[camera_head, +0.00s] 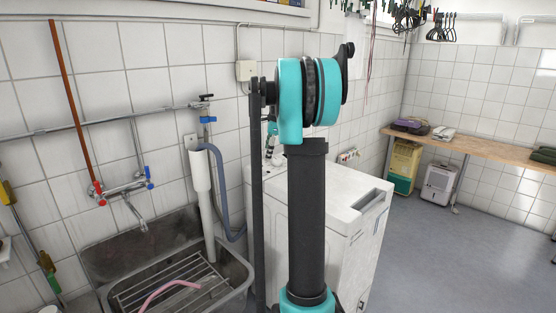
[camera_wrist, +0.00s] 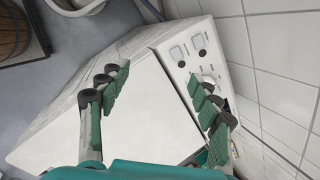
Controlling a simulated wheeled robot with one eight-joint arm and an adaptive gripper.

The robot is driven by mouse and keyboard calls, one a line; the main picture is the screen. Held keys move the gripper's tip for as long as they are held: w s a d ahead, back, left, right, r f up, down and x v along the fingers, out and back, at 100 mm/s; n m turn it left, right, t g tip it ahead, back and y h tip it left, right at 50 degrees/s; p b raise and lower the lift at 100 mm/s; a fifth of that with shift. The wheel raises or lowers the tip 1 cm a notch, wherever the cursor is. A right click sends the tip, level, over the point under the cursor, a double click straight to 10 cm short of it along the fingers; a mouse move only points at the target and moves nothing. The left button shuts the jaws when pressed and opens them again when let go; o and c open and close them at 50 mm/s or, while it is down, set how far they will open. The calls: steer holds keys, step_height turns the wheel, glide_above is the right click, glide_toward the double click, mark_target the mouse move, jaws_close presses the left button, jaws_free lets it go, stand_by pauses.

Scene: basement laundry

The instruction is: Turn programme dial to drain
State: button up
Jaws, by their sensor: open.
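The white washing machine (camera_head: 345,195) stands against the tiled wall, partly hidden behind my arm in the head view. In the wrist view its white body (camera_wrist: 150,105) fills the middle, and its control panel (camera_wrist: 212,68) runs along the right side. Two small dark knobs, one (camera_wrist: 202,53) nearer the wall and one (camera_wrist: 181,64) nearer the lid, show on the panel. I cannot tell which is the programme dial. My gripper (camera_wrist: 155,78) is open and empty, its fingers wide apart. The right finger covers part of the panel; I cannot tell whether it touches.
A metal sink (camera_head: 245,272) with a wire rack (camera_head: 165,290) stands left of the machine, with a grey-blue hose (camera_head: 222,185) between them. The tiled wall is close behind the panel. A wooden bench (camera_head: 490,152) stands at the right. The floor (camera_head: 450,260) in front is clear.

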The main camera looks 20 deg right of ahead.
steer(key=w+d+r+m, duration=0.4)
steer(key=w+d+m, duration=0.55)
steer(key=d, duration=0.35)
steer(key=x, duration=1.1)
steer(key=a+x, duration=0.1)
steer(key=x, duration=0.4)
steer(key=shift+w+f, duration=0.25)
steer(key=shift+w, duration=0.05)
steer(key=shift+y, duration=0.3)
steer(key=c, duration=1.1)
steer(key=shift+c, duration=0.3)
